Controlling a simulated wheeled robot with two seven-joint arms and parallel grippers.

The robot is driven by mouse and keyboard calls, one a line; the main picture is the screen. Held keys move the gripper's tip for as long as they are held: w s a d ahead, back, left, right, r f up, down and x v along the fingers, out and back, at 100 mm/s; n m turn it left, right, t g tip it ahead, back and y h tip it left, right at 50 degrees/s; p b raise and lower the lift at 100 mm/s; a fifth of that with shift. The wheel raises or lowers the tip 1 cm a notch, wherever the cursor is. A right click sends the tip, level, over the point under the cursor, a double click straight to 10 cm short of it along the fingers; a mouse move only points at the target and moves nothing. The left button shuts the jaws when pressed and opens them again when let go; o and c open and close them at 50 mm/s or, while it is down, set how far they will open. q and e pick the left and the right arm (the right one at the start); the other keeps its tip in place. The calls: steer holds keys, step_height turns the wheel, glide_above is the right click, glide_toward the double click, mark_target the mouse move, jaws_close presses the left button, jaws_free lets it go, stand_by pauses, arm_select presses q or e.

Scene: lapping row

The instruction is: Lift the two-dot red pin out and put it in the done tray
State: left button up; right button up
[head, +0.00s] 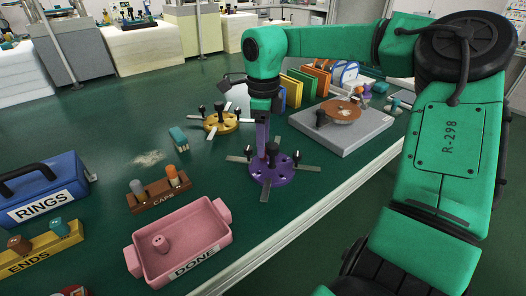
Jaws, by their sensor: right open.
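My right gripper (264,106) hangs at the end of the green arm, pointing down over a purple round fixture (270,178) with flat metal arms and black knobs. A purple upright part (262,136) shows directly under the gripper; I cannot tell whether the fingers are around it. The gripper is open. The pink done tray (222,240), labelled DONE, stands at the front of the bench with one small pink peg (160,243) in it. I cannot make out a two-dot red pin; dots are too small to see. My left gripper is out of view.
A brown CAMS rack (160,201) with grey and orange pegs stands behind the tray. A yellow ENDS rack (40,250) and blue RINGS box (45,190) are at left. A yellow fixture (222,123) and grey plate (345,138) stand farther back. Bench between tray and purple fixture is clear.

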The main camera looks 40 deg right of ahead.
step_height(320, 180, down, 3)
steer(key=shift+r, duration=0.2)
jaws_close()
steer(key=shift+r, duration=0.1)
